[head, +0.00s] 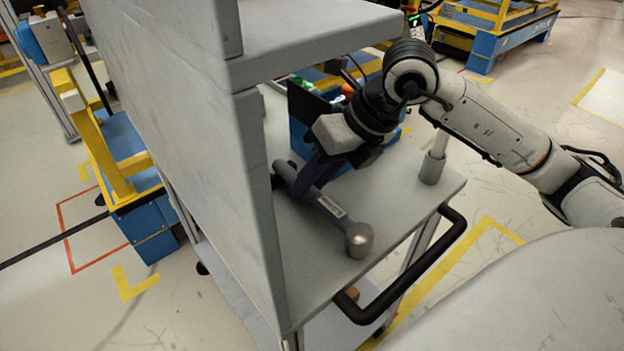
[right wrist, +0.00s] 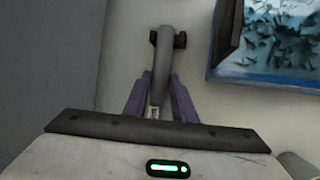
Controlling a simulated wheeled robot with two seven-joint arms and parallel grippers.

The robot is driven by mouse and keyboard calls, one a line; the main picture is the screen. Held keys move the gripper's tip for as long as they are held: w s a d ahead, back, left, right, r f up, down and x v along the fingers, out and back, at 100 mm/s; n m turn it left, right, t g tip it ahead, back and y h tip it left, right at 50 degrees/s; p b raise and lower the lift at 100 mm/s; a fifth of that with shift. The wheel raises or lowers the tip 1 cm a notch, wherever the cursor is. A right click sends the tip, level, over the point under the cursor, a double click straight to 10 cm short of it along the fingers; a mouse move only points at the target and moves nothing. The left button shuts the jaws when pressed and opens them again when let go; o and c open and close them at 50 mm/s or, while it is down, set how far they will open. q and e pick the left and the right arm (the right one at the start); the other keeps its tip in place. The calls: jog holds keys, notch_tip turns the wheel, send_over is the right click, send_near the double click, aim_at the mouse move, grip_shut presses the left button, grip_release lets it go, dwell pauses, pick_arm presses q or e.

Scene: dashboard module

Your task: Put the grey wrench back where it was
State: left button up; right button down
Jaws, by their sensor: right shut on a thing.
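The grey wrench (head: 334,207) is at the cart shelf (head: 400,205), its thick round end towards the front and its forked end towards the back. In the right wrist view the wrench (right wrist: 161,75) runs away from me between the purple fingers, with its forked end at the far side. My right gripper (head: 312,178) is shut on the wrench's shaft. I cannot tell whether the wrench touches the shelf or is just above it. My left gripper is not in view.
A tall grey side panel (head: 190,120) stands left of the wrench, and an upper shelf (head: 310,35) overhangs the back. A blue bin with dark small parts (right wrist: 270,50) is right of the wrench's far end. A grey cylinder (head: 433,167) stands near the right edge, by a black handle (head: 415,268).

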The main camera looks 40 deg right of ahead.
jog(key=shift+f, duration=0.1)
jog(key=c, duration=1.5)
grip_release()
jog(key=shift+o, duration=0.2)
jog(key=shift+r, duration=0.2)
jog(key=v, duration=1.2)
jog(key=shift+f, duration=0.1)
